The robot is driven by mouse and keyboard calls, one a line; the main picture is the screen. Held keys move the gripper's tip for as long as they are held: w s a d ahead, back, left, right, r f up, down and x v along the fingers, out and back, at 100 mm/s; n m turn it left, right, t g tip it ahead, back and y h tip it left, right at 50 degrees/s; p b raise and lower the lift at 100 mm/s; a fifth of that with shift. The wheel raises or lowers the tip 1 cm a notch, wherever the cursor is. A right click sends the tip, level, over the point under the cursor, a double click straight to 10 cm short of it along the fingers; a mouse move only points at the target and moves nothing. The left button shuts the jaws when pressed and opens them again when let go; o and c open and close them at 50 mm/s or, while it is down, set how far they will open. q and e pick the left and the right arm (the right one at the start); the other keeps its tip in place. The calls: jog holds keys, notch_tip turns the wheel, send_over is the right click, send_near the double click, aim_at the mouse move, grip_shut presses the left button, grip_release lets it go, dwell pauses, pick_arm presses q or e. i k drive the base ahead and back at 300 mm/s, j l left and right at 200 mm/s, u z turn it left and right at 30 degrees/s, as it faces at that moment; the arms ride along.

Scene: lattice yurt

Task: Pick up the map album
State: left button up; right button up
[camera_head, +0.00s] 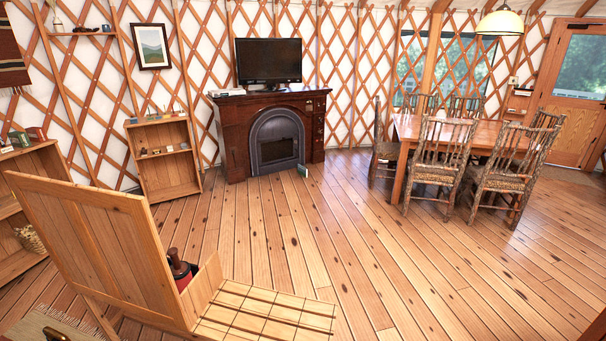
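I cannot tell for sure which thing is the map album. Other small book-like things (18,139) lie on top of the low shelf at the left edge. Neither of my grippers is in view.
A wooden piece with a tall panel (95,235) and slatted top (265,315) fills the near left, with a dark red object (179,270) behind it. A fireplace (228,135), small bookcase (163,172) and dining table (402,130) with chairs stand farther off. The middle floor is clear.

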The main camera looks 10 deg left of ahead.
aim_at(302, 170)
jog(key=i+l, duration=0.2)
jog(key=l, duration=0.25)
jog(key=i+l+z, duration=0.15)
jog(key=l, duration=0.25)
jog(key=i+l, duration=0.25)
jog(key=l, duration=0.15)
jog(key=i+l, duration=0.1)
jog(key=i, duration=0.45)
jog(key=i+l+u, duration=0.1)
jog(key=i, duration=0.45)
jog(key=i+l, duration=0.2)
jog(key=i, duration=0.35)
jog(key=i+l, duration=0.15)
jog(key=i, duration=0.4)
jog(key=i+j+u, duration=0.3)
jog(key=i, duration=0.3)
jog(key=i+j+u, duration=0.3)
jog(key=i, duration=0.3)
jog(key=i+u, duration=0.3)
jog(key=i, duration=0.35)
jog(key=i+l+u, duration=0.3)
jog(key=i, duration=0.3)
jog(key=i+l+u, duration=0.15)
jog(key=i+u, duration=0.15)
jog(key=i, duration=0.35)
jog(key=i+j+z, duration=0.1)
jog(key=i+z, duration=0.2)
jog(key=i, duration=3.2)
jog(key=i+l, duration=0.05)
